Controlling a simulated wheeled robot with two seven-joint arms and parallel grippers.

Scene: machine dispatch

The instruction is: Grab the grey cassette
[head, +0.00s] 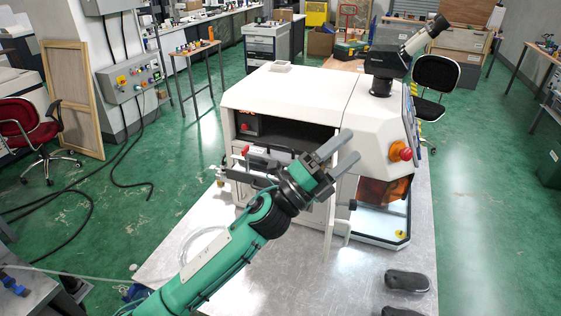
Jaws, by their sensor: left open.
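The white machine (290,95) stands on the grey table with a dark open bay in its front. A light grey block-like part (268,155) sits at the bay's lower edge, partly hidden behind my left arm; I cannot tell whether it is the grey cassette. My left gripper (345,146) is open and empty, in front of the bay's right end, its fingers pointing up and right. Two rounded dark grey objects (407,280) lie at the table's front right, one cut by the picture edge. My right gripper is not in view.
The machine carries a red knob on an orange base (400,151) and a microscope-like eyepiece (415,45) on top. A red chair (30,130) and cables are on the floor at left.

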